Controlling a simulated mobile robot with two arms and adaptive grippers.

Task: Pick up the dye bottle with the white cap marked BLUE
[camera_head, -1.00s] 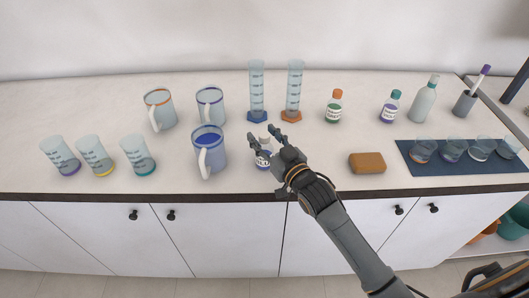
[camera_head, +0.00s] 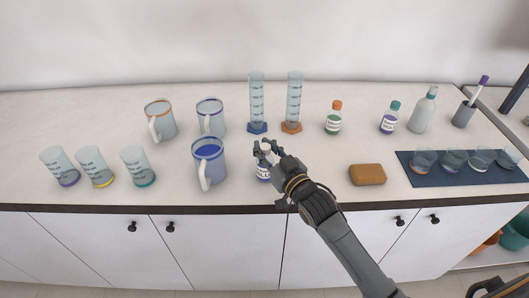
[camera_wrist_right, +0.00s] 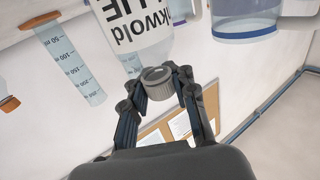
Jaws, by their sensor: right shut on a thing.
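The dye bottle (camera_head: 263,174) with a white cap stands near the counter's front edge, right of the blue-filled mug. In the right wrist view, its label (camera_wrist_right: 130,25) ends in "LUE" and its cap (camera_wrist_right: 157,74) sits between the fingers. My right gripper (camera_head: 266,149) reaches in from the right and is shut on the bottle at its cap. The gripper partly hides the bottle in the head view. The bottle looks upright, and I see no clear gap under it. My left gripper is not in view.
The blue-filled mug (camera_head: 208,162) is close on the left. Two graduated cylinders (camera_head: 256,98) (camera_head: 294,98) stand behind. Orange-capped (camera_head: 333,120) and teal-capped (camera_head: 389,119) bottles are further right. A brown sponge (camera_head: 367,174) and a dark mat (camera_head: 425,180) lie right of the gripper.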

